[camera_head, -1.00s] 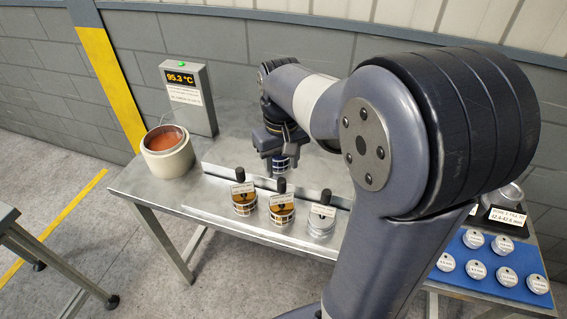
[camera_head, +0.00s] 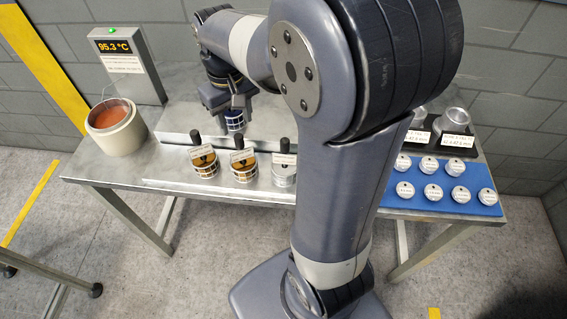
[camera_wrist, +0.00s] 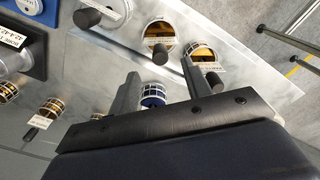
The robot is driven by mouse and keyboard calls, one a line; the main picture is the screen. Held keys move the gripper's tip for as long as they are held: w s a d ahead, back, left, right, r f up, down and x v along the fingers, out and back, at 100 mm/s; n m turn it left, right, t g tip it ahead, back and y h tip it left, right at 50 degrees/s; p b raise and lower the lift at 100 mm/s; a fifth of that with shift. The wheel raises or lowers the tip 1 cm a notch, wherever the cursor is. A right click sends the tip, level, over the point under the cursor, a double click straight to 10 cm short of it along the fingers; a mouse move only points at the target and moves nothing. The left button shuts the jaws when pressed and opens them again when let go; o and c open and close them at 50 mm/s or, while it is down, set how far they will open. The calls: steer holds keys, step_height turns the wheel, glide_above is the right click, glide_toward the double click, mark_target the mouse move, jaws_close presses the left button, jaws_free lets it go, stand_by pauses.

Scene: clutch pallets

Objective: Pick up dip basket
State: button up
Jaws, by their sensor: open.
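A small blue-and-white caged piece (camera_head: 235,120), which I take to be the dip basket, stands on the raised rear ledge (camera_head: 180,136) of the metal bench. My gripper (camera_head: 228,106) is open just above it. In the wrist view the caged piece (camera_wrist: 153,96) shows between the two spread fingers of my gripper (camera_wrist: 160,68), nearer the left one. I cannot tell whether a finger touches it. Its lower part is hidden.
In front stand two brass caged pieces (camera_head: 204,167) and a silver one (camera_head: 284,174), with black knobs. More brass caged pieces (camera_wrist: 48,107) show in the wrist view. A pot (camera_head: 118,136) of orange liquid and a 95.3 °C display (camera_head: 115,47) are left; a blue mat (camera_head: 400,204) with discs is right.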

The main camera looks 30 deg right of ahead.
mark_target(285, 140)
steer(key=shift+d, duration=0.1)
steer(key=s+d+r+m, duration=0.1)
steer(key=s+d+m, duration=0.1)
steer(key=d, duration=0.1)
steer(key=s+d+r+m, duration=0.1)
steer(key=s+d+m, duration=0.1)
steer(key=d, duration=0.1)
steer(key=s+d+r+m+b, duration=0.1)
steer(key=s+d+m, duration=0.1)
steer(key=d, duration=0.1)
steer(key=shift+s, duration=0.4)
steer(key=f, duration=0.9)
steer(key=shift+w+a+f+p, duration=0.15)
steer(key=shift+w+f+p, duration=0.05)
steer(key=shift+f+p, duration=0.15)
jaws_close()
stand_by(0.4)
